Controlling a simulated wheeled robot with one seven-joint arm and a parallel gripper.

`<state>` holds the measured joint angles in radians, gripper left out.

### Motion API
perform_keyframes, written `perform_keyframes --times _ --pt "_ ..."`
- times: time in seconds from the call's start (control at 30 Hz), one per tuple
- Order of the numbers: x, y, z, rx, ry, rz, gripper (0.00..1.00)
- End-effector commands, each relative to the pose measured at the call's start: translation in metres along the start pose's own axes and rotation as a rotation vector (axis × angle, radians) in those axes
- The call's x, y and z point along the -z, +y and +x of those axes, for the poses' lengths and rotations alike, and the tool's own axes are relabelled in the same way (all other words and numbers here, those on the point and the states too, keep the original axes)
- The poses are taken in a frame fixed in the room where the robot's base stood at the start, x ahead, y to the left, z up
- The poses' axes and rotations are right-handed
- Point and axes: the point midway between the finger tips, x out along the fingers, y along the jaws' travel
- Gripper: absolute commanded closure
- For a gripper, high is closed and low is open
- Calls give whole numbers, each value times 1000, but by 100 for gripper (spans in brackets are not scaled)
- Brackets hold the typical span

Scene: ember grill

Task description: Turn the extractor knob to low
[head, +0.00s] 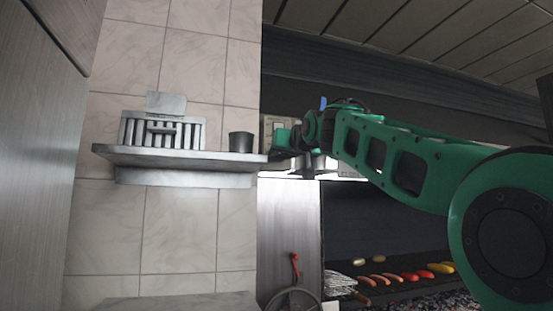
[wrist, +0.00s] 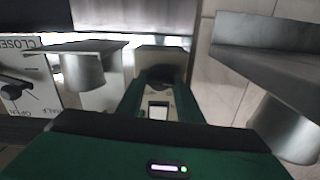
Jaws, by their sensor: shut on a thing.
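The extractor control is a cream plate (head: 269,124) on the wall right of the shelf, partly covered by my gripper in the head view. In the wrist view, a dark knob (wrist: 160,76) sits between the two fingers of my gripper (wrist: 158,84), and they are shut on it. My gripper (head: 287,139) also shows in the head view, at the end of the green arm. A pale switch (wrist: 158,111) shows between the fingers. The knob's pointer and any markings are hidden or too dark to read.
A metal shelf (head: 180,158) with a slotted metal box (head: 163,131) and a dark cup (head: 241,142) stands close left of the gripper. In the wrist view, a lever panel (wrist: 20,93) marked closed, half and open is at left. Sausages (head: 377,279) lie on the grill below.

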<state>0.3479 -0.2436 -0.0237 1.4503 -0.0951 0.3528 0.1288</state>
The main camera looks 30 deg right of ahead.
Motion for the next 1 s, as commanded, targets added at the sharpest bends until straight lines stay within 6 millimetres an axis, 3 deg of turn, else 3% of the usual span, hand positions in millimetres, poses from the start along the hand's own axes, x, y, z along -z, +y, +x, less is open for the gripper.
perform_keyframes --times 0.3,0.77,0.8,0.87,1.0 --pt "2 -3 0 4 5 -99 90" --pt "3 -3 0 5 7 -115 90" --pt "3 -4 0 6 7 -115 65" --pt "3 -3 0 6 7 -114 50" --pt "2 -2 0 4 5 -113 48"
